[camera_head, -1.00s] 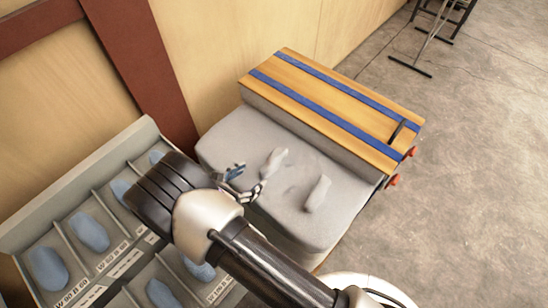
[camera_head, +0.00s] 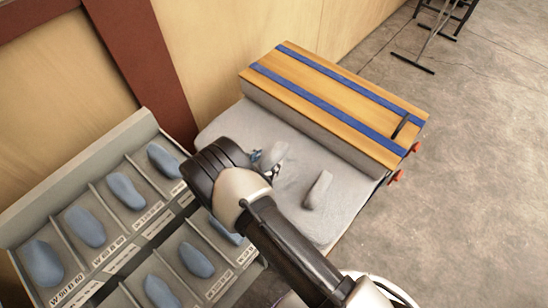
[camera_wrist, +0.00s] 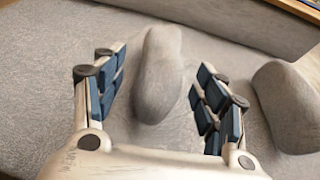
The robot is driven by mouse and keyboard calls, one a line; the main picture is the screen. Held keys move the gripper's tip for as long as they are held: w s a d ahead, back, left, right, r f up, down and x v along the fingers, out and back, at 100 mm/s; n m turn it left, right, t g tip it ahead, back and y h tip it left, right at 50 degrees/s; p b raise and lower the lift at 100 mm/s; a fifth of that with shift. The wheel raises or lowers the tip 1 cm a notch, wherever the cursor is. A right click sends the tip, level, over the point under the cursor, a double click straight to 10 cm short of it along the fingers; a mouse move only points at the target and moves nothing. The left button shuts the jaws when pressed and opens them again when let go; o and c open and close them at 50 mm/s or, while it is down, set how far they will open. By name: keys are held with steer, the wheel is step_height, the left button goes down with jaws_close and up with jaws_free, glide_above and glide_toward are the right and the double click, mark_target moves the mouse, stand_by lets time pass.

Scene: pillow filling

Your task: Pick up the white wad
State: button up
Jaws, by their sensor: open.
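Two pale grey-white wads lie on the grey padded surface. One wad (camera_wrist: 160,75) lies between the open fingers of my gripper (camera_wrist: 160,95) in the wrist view, lengthwise along them, with a gap on each side. In the head view this wad (camera_head: 273,153) is partly hidden by my arm and gripper (camera_head: 265,168). The other wad (camera_wrist: 287,105) lies to the right, outside the right finger; it also shows in the head view (camera_head: 318,190). My gripper is empty, its fingertips close to the surface.
A wooden board with blue stripes (camera_head: 335,100) stands raised behind the grey padded surface (camera_head: 228,124). A compartmented tray (camera_head: 82,165) with blue pads and labels lies at the left. Open floor (camera_head: 470,180) is at the right.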

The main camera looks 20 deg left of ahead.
steer(key=b+x, duration=0.1)
steer(key=x, duration=0.4)
steer(key=shift+r, duration=0.1)
steer(key=shift+c, duration=0.6)
steer(key=c, duration=1.1)
steer(key=shift+r, duration=0.1)
